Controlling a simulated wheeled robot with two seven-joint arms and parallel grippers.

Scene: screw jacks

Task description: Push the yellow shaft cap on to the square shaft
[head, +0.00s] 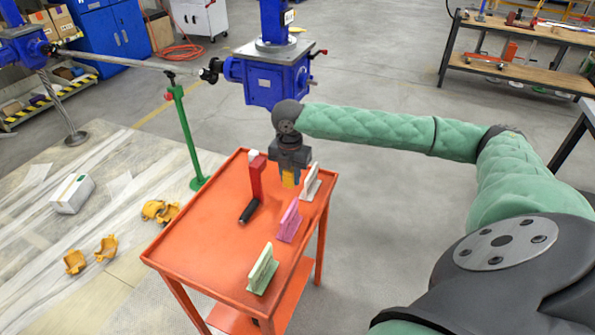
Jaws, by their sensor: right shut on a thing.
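My right gripper (289,172) points down over the orange cart, shut on the yellow shaft cap (288,180). The cap is small and partly hidden by the fingers. I cannot tell whether it touches the cart top. A blue screw jack (275,84) stands behind the cart, beyond my gripper. A small dark and red part (312,81) sticks out of its right side; I cannot tell whether this is the square shaft. My left gripper is not in view.
The orange cart (190,245) carries a red tool with a black handle (252,201) and pink (289,222), green (262,270) and pale (310,183) blocks. A green stand (186,140) holds a long rod left of the jack. Floor right of the cart is clear.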

